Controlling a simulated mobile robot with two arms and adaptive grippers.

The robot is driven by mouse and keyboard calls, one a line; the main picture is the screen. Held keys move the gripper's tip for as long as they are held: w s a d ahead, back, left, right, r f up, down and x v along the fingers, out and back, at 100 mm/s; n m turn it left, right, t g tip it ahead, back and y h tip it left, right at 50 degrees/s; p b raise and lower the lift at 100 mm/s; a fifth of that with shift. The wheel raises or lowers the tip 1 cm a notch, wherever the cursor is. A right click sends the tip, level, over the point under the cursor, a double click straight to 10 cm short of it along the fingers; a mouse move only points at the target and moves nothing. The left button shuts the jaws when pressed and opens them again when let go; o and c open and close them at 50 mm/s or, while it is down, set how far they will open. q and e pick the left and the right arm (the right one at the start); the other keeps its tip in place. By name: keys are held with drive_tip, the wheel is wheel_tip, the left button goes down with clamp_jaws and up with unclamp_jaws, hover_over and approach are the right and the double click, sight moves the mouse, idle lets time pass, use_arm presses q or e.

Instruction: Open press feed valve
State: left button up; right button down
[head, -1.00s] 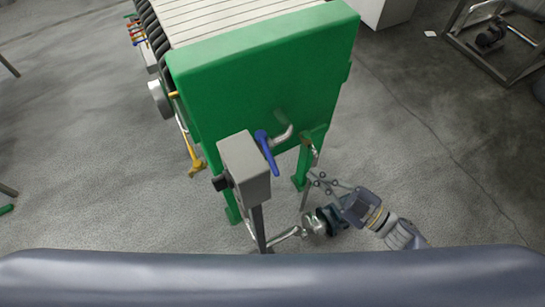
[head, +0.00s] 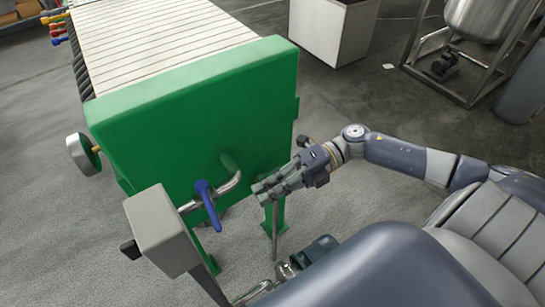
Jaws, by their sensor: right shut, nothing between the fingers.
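The green filter press (head: 190,110) stands at the left centre. A bent metal pipe (head: 230,184) comes out of its near end plate, with a valve that has a blue lever handle (head: 208,208). The lever slants across the pipe, its long end pointing down. My right gripper (head: 259,190) is shut and empty, its fingers pointing left towards the pipe. It is just right of the pipe and blue lever in the picture, apart from the lever. My left gripper is not in view.
A grey box on a post (head: 160,228) stands left of the lever, close to it. A dark pump (head: 316,252) with piping is low in front of the press. A white bin (head: 333,32) and a steel tank (head: 487,18) stand behind.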

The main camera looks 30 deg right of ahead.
sight(217, 217)
drive_tip(key=p+x, duration=0.1)
drive_tip(key=x, duration=0.6)
drive_tip(key=shift+w+a+p, duration=0.1)
drive_tip(key=shift+a+p, duration=0.3)
drive_tip(key=shift+a, duration=0.05)
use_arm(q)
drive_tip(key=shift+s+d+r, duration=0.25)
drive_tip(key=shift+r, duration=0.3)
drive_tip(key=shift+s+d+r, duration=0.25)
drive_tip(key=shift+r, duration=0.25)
use_arm(e)
drive_tip(key=shift+a+f, duration=0.25)
drive_tip(key=shift+a, duration=0.25)
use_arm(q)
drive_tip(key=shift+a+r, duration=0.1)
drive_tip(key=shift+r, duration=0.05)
use_arm(e)
drive_tip(key=shift+a, duration=0.1)
